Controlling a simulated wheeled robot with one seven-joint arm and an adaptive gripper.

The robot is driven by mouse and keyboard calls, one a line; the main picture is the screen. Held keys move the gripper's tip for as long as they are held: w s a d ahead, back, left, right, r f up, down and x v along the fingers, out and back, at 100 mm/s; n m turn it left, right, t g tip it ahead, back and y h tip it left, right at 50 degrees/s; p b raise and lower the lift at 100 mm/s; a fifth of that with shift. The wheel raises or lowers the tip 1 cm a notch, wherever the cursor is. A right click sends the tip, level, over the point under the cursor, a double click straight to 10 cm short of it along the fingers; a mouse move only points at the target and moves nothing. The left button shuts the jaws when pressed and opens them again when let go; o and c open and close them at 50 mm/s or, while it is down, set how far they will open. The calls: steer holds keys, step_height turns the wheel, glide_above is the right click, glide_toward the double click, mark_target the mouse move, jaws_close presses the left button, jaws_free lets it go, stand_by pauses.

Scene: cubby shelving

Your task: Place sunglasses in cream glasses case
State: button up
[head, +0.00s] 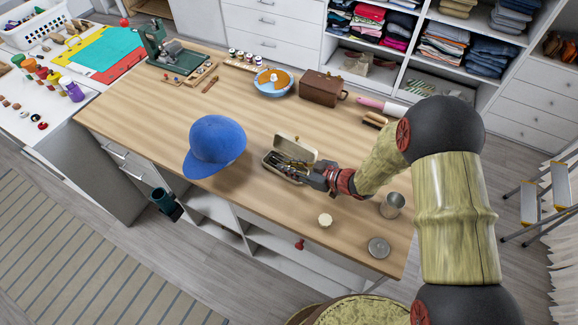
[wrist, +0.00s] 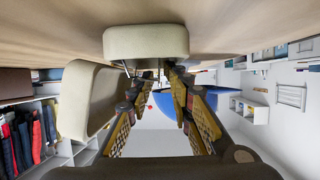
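The cream glasses case (head: 271,167) lies on the wooden table with its lid (head: 297,147) raised. In the wrist view the case (wrist: 146,42) is just beyond my fingers, with its lid (wrist: 85,95) standing at the left. My gripper (head: 308,174) reaches into the case's right side. In the wrist view the fingers of my gripper (wrist: 157,86) are apart with a clear gap between them. Thin dark parts at the case, likely the sunglasses (wrist: 127,68), show near the fingertips. Most of them is hidden, and I cannot tell how they rest.
A blue cap (head: 215,143) is left of the case. A cream round object (head: 325,220), a metal cup (head: 392,205) and a metal lid (head: 378,248) are near the front right. A brown box (head: 320,88) and blue bowl (head: 272,83) stand behind. The table's middle is clear.

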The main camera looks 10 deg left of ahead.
steer(key=p+v, duration=0.2)
steer(key=v, duration=1)
steer(key=shift+w+d+r, duration=0.1)
steer(key=w+d+r+m+t+h, duration=0.3)
steer(key=w+d+r+t+h, duration=0.2)
steer(key=w+d+r+h, duration=0.5)
steer(key=s+d+r+m+h, duration=0.2)
steer(key=s+d+r+m, duration=0.25)
steer(key=d+r, duration=0.55)
steer(key=s+d+r+m+g+h, duration=0.2)
steer(key=s+r+m, duration=0.3)
steer(key=s, duration=0.7)
steer(key=s+a+r+g+y, duration=0.1)
steer(key=s+a, duration=0.1)
steer(key=s, duration=0.5)
steer(key=s+a+r+g, duration=0.1)
steer(key=s+a+g, duration=0.1)
steer(key=s, duration=0.6)
steer(key=shift+s+a+y, duration=0.2)
steer(key=shift+a+y, duration=0.2)
steer(key=shift+a, duration=0.2)
steer(key=shift+m, duration=0.25)
